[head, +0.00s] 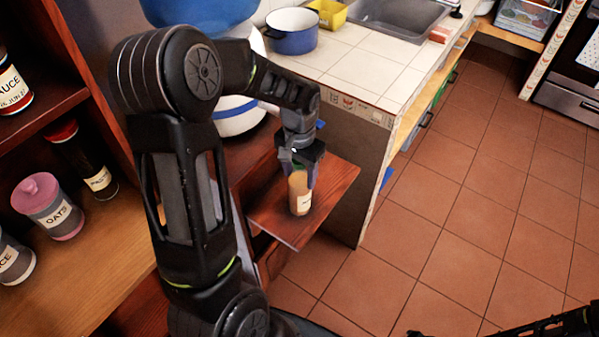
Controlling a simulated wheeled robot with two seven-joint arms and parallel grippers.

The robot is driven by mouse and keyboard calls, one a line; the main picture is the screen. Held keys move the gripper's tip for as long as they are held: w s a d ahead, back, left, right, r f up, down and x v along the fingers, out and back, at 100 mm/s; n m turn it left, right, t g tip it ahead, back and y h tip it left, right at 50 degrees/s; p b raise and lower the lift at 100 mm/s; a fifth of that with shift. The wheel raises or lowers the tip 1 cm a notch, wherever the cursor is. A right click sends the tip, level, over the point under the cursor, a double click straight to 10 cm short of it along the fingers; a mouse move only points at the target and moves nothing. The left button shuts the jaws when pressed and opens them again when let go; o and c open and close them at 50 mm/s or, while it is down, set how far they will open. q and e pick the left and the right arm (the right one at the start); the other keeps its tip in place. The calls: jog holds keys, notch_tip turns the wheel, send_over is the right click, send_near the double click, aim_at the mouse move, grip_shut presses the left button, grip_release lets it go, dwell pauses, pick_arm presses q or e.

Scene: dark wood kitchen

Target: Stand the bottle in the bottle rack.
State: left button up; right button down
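The bottle (300,196) is small and tan with a pale label, and it is upright. My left gripper (300,172) comes down from above, with its fingers on either side of the bottle's upper part and little gap showing. The bottle is over a small reddish wooden shelf (334,187). I cannot tell whether its base touches the wood. I cannot make out a clear bottle rack; the wooden piece may be part of one. At the bottom right only a dark part of my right arm shows.
A tiled counter (368,72) with a blue pot (292,32), a yellow container (328,14) and a sink (402,14) stands behind. The tiled floor (450,190) at right is clear.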

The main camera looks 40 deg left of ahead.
pick_arm(q)
jog(key=o, duration=0.4)
jog(key=shift+o, duration=0.2)
notch_tip(320, 180, up, 12)
jog(key=shift+r, duration=0.15)
dwell(0.3)
dwell(0.4)
